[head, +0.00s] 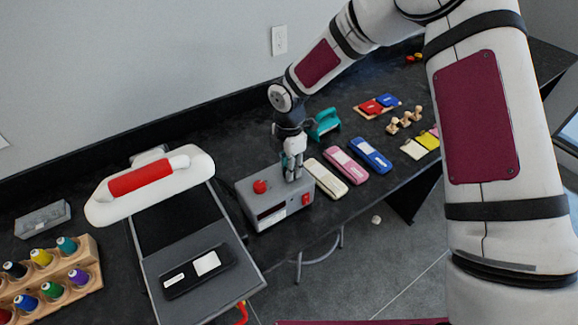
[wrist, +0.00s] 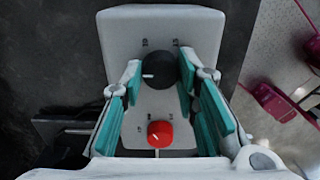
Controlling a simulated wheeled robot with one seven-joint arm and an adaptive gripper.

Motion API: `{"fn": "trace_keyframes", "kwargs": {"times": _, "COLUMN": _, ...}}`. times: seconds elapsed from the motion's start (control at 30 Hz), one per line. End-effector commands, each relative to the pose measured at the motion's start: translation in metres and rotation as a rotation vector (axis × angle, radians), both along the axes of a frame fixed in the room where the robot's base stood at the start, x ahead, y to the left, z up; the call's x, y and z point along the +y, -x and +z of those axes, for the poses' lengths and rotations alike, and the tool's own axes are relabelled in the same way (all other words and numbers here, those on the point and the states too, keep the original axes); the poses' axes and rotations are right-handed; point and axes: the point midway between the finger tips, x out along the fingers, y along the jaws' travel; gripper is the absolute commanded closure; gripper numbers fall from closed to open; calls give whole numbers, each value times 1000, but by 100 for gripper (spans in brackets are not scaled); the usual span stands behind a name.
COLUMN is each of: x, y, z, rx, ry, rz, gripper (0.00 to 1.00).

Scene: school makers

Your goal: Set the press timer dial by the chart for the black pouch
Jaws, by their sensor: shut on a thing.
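The grey timer box (head: 258,207) stands on the dark bench beside the press, with a red knob (head: 260,186) and a red switch (head: 305,198). My gripper (head: 293,172) points down onto its top. In the wrist view, its teal-padded fingers are shut on the black dial (wrist: 160,70), one on each side. The dial's white mark points left. Small marks around the dial are too small to read. The red knob (wrist: 160,133) also shows there, nearer the wrist. The black pouch (head: 190,280) with white labels lies on the press (head: 235,285). I cannot make out a chart.
The press's white top (head: 196,182) has a red handle. Cream (head: 326,178), pink (head: 345,165) and blue (head: 371,154) pouches lie right of the box. A teal tool (head: 324,123) stands behind. A wooden rack (head: 88,268) of thread spools is at left.

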Motion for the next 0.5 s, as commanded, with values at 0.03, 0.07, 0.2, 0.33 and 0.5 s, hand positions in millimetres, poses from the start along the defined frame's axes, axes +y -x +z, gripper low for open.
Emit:
{"fn": "trace_keyframes", "kwargs": {"times": 0.03, "x": 0, "y": 0, "z": 0, "rx": 1, "ry": 1, "rz": -4, "gripper": 99}}
{"fn": "trace_keyframes", "kwargs": {"times": 0.07, "x": 0, "y": 0, "z": 0, "rx": 1, "ry": 1, "rz": -8, "gripper": 99}}
{"fn": "trace_keyframes", "kwargs": {"times": 0.2, "x": 0, "y": 1, "z": -1, "rx": 2, "ry": 1, "rz": -47, "gripper": 99}}
{"fn": "trace_keyframes", "kwargs": {"times": 0.33, "x": 0, "y": 0, "z": -1, "rx": 1, "ry": 2, "rz": -115, "gripper": 99}}
{"fn": "trace_keyframes", "kwargs": {"times": 0.5, "x": 0, "y": 0, "z": -1, "rx": 0, "ry": 1, "rz": -250, "gripper": 99}}
